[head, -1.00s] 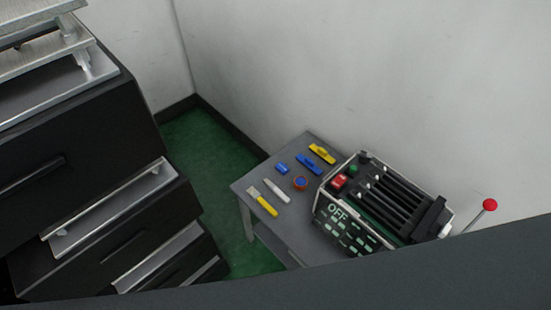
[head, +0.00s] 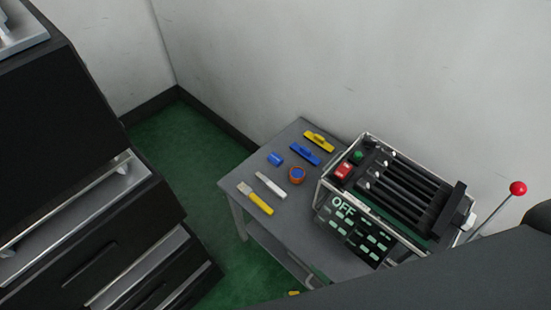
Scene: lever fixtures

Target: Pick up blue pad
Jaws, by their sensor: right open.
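A flat blue piece with a small raised part on top, which looks like the blue pad (head: 305,153), lies on the small grey table (head: 262,222). It lies between a similar yellow piece (head: 319,141) and a smaller blue block (head: 275,159). Nothing holds or covers it. My right gripper (head: 303,287) barely shows at the bottom edge, below the table's front side and well apart from the pad. It is open, and most of it is hidden or out of frame. My left gripper is not in view.
An orange ring with a blue centre (head: 297,174), a white-handled tool (head: 269,185) and a yellow-handled scraper (head: 256,199) lie nearby. A machine marked OFF (head: 405,195) and a red-knobbed lever (head: 517,188) stand right. Black drawers (head: 95,255) stand left; walls lie behind.

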